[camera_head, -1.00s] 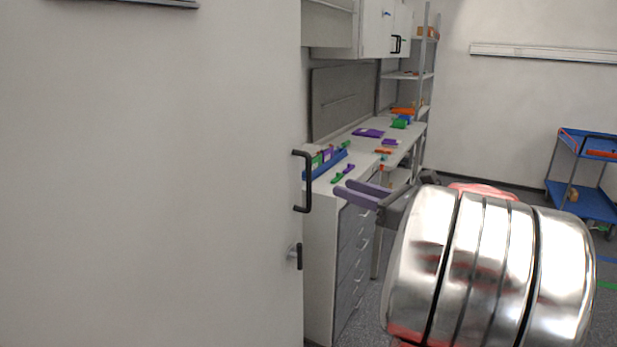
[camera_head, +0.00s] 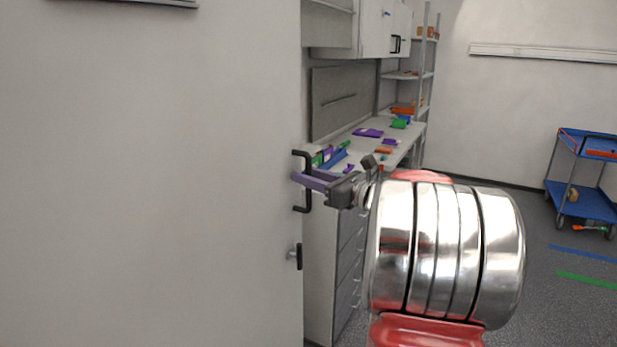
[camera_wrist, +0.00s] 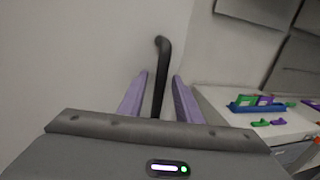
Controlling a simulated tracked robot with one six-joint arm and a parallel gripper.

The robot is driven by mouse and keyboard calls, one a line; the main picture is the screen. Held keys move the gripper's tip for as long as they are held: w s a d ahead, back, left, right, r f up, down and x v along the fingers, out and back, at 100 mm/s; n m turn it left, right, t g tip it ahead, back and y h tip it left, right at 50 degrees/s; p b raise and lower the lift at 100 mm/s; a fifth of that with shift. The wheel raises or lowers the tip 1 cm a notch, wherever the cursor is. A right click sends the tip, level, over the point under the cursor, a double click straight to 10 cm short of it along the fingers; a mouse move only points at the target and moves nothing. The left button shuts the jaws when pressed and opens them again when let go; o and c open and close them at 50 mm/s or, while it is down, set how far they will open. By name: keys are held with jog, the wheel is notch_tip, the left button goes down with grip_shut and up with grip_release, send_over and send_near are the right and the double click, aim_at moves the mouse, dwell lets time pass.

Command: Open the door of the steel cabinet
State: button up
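The steel cabinet's door (camera_head: 150,180) is a large pale grey panel filling the left of the head view, and it looks closed. A black bow handle (camera_head: 307,206) stands upright near its right edge. In the wrist view the handle (camera_wrist: 161,75) rises between the two purple fingers. My gripper (camera_head: 301,178) is at the handle's middle, with its fingers pointing left toward the door. In the wrist view my gripper (camera_wrist: 158,95) is open, with a gap on both sides of the handle. A small latch with a dark lever (camera_head: 298,256) sits below the handle.
A workbench (camera_head: 385,155) with drawers and several coloured parts stands right behind the door edge; it also shows in the wrist view (camera_wrist: 225,97). A blue cart (camera_head: 585,205) stands at the far right.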

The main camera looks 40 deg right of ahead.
jog(key=shift+w, duration=0.1)
jog(key=shift+c, duration=0.3)
grip_shut()
dwell(0.4)
